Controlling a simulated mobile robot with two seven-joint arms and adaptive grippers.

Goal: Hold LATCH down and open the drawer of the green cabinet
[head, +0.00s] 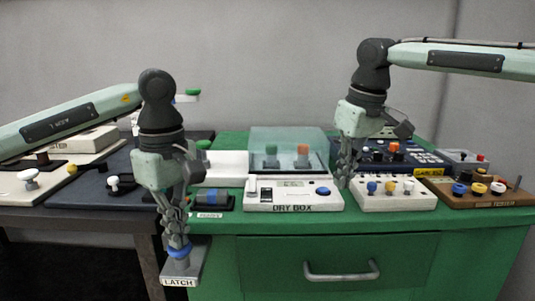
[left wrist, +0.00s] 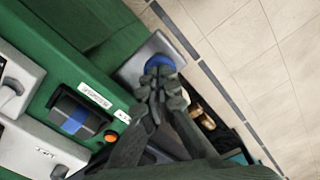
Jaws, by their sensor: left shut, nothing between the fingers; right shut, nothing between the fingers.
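The LATCH box (head: 181,279) is a small grey unit with a white label at the front left of the green cabinet (head: 215,270). My left gripper (head: 177,240) is shut and points down at the box's blue button (head: 188,252). In the left wrist view my fingertips (left wrist: 160,75) overlap the blue button (left wrist: 160,62); I cannot tell how far it is pressed. The cabinet's drawer (head: 285,265) looks closed, with a silver bar handle (head: 341,276). My right gripper (head: 345,172) is shut and empty above the tabletop, away from the handle.
The DRY BOX panel (head: 293,207) and a white panel with several coloured knobs (head: 394,205) stand along the cabinet's front edge. A wooden-brown panel (head: 480,202) is at the right. A dark table (head: 80,210) adjoins at left. The space before the drawer looks clear.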

